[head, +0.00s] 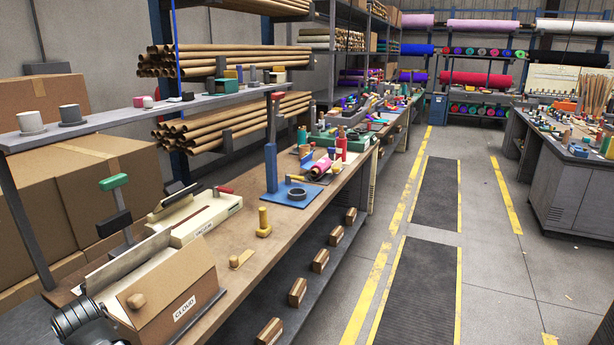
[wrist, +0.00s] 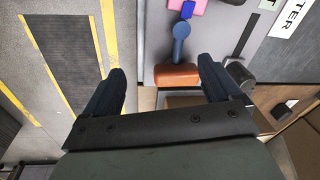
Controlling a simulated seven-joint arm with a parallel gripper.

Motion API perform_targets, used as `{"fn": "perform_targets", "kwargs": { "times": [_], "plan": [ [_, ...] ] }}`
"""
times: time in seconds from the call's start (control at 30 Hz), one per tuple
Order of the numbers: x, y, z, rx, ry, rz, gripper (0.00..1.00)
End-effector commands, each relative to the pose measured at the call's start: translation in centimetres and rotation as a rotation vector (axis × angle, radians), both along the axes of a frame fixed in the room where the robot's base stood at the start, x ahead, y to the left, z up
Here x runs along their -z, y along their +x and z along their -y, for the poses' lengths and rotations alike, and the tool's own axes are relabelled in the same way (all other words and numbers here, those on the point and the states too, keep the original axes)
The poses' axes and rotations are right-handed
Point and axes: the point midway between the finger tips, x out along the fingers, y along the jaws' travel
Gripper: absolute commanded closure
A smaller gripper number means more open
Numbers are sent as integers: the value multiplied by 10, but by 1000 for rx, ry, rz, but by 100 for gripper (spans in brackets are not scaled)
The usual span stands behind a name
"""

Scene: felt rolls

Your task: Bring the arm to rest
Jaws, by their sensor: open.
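My gripper (wrist: 162,72) shows in the wrist view with its two dark fingers spread wide apart. Nothing is held between them. An orange-brown block (wrist: 177,76) shows beyond and between the fingertips, apart from them as far as I can tell. In the head view a dark rounded part of my arm (head: 80,318) shows at the lower left corner, beside a cardboard box marked CLOUD (head: 170,300). The gripper's fingers cannot be made out in the head view.
A long wooden workbench (head: 285,215) carries a cream device (head: 200,220), a yellow peg (head: 264,222) and a blue stand (head: 271,165). A shelf (head: 100,122) with spools overhangs it at left. The aisle with dark mats (head: 415,290) is clear. A blue round-ended piece (wrist: 181,32) shows in the wrist view.

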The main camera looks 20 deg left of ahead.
Motion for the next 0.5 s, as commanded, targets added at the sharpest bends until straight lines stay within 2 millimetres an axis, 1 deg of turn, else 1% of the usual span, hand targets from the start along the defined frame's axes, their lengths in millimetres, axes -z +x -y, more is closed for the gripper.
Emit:
{"fn": "perform_targets", "kwargs": {
  "times": [0.03,0.27,0.37,0.5],
  "plan": [
    [2,-5,12,-16,20,10,9],
    [4,-19,35,-77,111,52,9],
    [16,-5,50,-106,108,60,9],
    [33,12,76,-158,103,72,9]
  ]
}}
